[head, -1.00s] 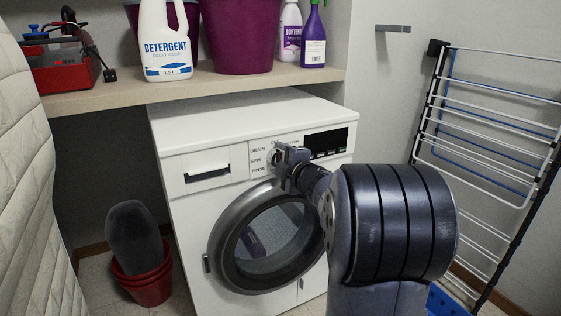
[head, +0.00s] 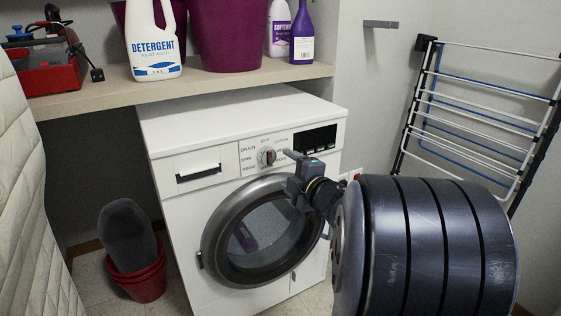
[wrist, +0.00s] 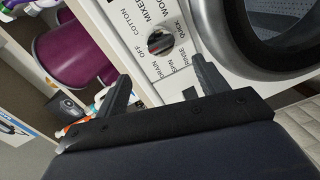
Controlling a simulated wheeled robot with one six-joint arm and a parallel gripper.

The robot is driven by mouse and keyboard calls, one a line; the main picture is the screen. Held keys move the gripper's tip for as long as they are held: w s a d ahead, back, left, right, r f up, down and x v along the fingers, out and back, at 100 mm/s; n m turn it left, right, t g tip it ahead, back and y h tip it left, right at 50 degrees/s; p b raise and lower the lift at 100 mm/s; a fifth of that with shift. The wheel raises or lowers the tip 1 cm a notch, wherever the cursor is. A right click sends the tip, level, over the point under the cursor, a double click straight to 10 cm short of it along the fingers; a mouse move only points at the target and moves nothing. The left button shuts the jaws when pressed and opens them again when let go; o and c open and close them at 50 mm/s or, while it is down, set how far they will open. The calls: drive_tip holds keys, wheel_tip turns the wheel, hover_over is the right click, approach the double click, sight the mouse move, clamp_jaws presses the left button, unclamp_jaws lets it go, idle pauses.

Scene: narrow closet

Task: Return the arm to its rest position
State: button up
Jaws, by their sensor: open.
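My gripper (head: 294,168) is in front of the white washing machine (head: 168,205), just right of and below its selector knob (head: 267,156) in the head view. My dark arm reaches in from the lower right. In the wrist view the two fingers of my gripper (wrist: 160,85) stand wide apart with nothing between them. The knob (wrist: 160,41) shows beyond the fingertips, apart from them. The round door (head: 262,235) of the washer is shut, with its rim close behind my gripper in the head view.
A shelf (head: 110,101) above the washer bears a detergent bottle (head: 155,45), a purple tub (head: 235,35), a purple spray bottle (head: 302,35) and a red toolbox (head: 45,75). A drying rack (head: 475,120) leans at right. A red bucket (head: 138,278) stands on the floor at left.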

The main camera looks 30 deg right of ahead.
sight(270, 158)
drive_tip(key=shift+s, duration=0.45)
drive_tip(key=shift+w, duration=0.1)
drive_tip(key=w+b, duration=0.1)
drive_tip(key=w, duration=0.2)
drive_tip(key=w+f+b, duration=0.1)
drive_tip(key=w, duration=0.2)
drive_tip(key=w+b, duration=0.1)
drive_tip(key=w, duration=0.2)
drive_tip(key=shift+w+a+f, duration=0.15)
drive_tip(key=shift+w, duration=0.7)
drive_tip(key=shift+s, duration=0.1)
